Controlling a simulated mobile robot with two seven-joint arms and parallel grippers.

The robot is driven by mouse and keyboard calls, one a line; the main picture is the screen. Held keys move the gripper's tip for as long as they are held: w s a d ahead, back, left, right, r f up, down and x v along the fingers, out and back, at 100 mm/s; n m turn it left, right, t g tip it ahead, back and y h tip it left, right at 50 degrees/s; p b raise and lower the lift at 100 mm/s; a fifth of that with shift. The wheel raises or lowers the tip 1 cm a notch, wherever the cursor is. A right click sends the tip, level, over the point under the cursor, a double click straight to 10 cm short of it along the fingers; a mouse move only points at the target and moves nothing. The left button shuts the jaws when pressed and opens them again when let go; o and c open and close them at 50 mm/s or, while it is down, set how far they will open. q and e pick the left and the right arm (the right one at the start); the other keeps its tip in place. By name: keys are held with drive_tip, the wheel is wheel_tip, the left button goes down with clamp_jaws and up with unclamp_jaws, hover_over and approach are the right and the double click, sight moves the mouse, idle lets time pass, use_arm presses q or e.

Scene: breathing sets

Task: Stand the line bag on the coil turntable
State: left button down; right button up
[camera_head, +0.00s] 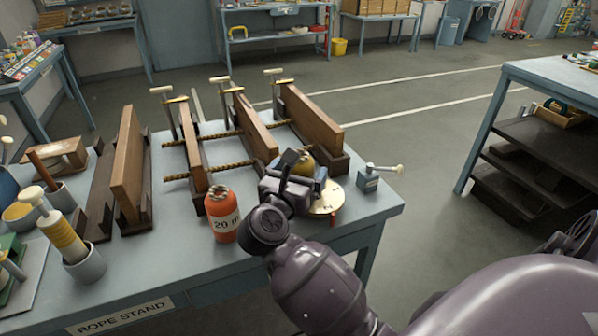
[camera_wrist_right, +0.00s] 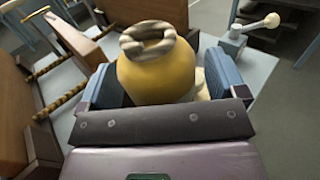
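A yellow line bag (camera_head: 304,164) with a pale rolled neck stands upright over the round cream coil turntable (camera_head: 325,203) near the table's right end. My right gripper (camera_head: 312,178) is around the bag from the near side. In the wrist view the yellow bag (camera_wrist_right: 155,75) is between the blue finger pads, and a narrow gap with cream surface shows beside the right pad. The gripper looks open. The bag's base is hidden, so its contact with the turntable is not visible. An orange bag (camera_head: 221,213) marked "20 m" stands left of my gripper. My left gripper is out of view.
A small blue clamp with a cream-knobbed lever (camera_head: 368,180) is at right. Pots and tools crowd the table's left side. The table edge (camera_head: 395,208) is close at right.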

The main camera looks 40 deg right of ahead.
drive_tip(key=shift+r, duration=0.3)
drive_tip(key=v, duration=1.2)
drive_tip(key=shift+f+b, duration=0.2)
drive_tip(key=shift+b, duration=0.15)
